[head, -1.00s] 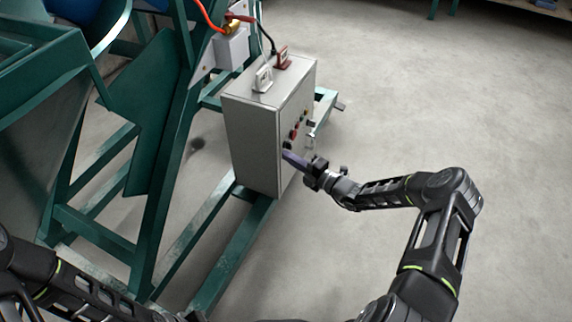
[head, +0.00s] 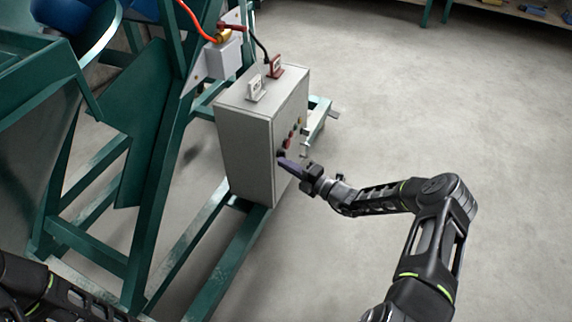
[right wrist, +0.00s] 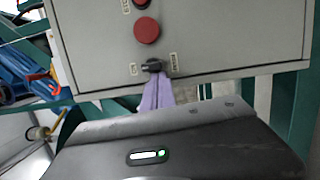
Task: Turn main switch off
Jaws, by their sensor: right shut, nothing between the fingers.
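A grey control cabinet (head: 245,145) stands on a green frame in the head view, with a row of controls on its right-hand face. A black rotary switch (right wrist: 152,66) is the lowest control in the right wrist view, with a small label on each side. My right gripper (head: 284,162) is shut, its purple fingers pointing at the cabinet face. In the right wrist view its fingertips (right wrist: 155,80) are right below the switch, overlapping its lower edge. I cannot tell whether they touch it. My left gripper is out of view.
A red round button (right wrist: 147,30) sits just above the switch. A white fitting (head: 256,88) and a red fitting (head: 275,66) with a cable are on the cabinet top. Green beams (head: 228,262) run beside and below it. The floor to the right is clear.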

